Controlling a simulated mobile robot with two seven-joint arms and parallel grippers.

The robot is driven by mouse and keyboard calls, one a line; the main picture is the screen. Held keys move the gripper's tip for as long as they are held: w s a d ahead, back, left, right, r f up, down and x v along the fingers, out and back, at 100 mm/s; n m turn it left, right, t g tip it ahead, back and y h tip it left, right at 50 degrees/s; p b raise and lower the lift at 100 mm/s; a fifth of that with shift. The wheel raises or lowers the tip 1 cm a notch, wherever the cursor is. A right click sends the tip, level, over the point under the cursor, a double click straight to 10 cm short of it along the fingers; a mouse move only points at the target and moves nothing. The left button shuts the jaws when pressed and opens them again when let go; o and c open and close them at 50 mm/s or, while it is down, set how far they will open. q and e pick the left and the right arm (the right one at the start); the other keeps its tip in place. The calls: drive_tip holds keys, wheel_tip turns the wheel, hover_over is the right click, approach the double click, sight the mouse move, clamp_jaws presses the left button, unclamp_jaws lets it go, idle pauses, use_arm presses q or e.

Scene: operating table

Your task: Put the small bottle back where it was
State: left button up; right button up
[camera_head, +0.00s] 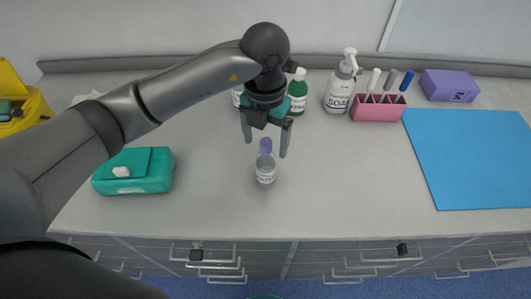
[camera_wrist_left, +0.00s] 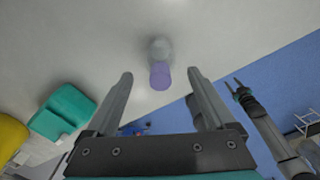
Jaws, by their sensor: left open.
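A small clear bottle with a purple cap (camera_head: 265,172) stands upright on the grey worktop in the head view. It also shows in the left wrist view (camera_wrist_left: 161,50), lined up between and beyond the fingertips. My left gripper (camera_head: 266,148) is open above it, fingers pointing down, with the purple cap between the fingertips in the picture. The fingers do not visibly touch the bottle. In the left wrist view my left gripper (camera_wrist_left: 160,76) is empty. My right gripper (camera_wrist_left: 240,90) appears small and dark at the right of that view, away from the bottle; its jaws are unclear.
Behind my left gripper stand a green bottle (camera_head: 297,97), a partly hidden white bottle (camera_head: 237,98) and a pump bottle (camera_head: 340,95). A pink rack (camera_head: 378,112), purple box (camera_head: 450,86) and blue mat (camera_head: 475,165) lie right. A teal case (camera_head: 135,180) lies left. The front worktop is clear.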

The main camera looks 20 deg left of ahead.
use_arm(q)
wheel_tip(320, 180, up, 4)
drive_tip(key=shift+r, duration=0.2)
idle(0.5)
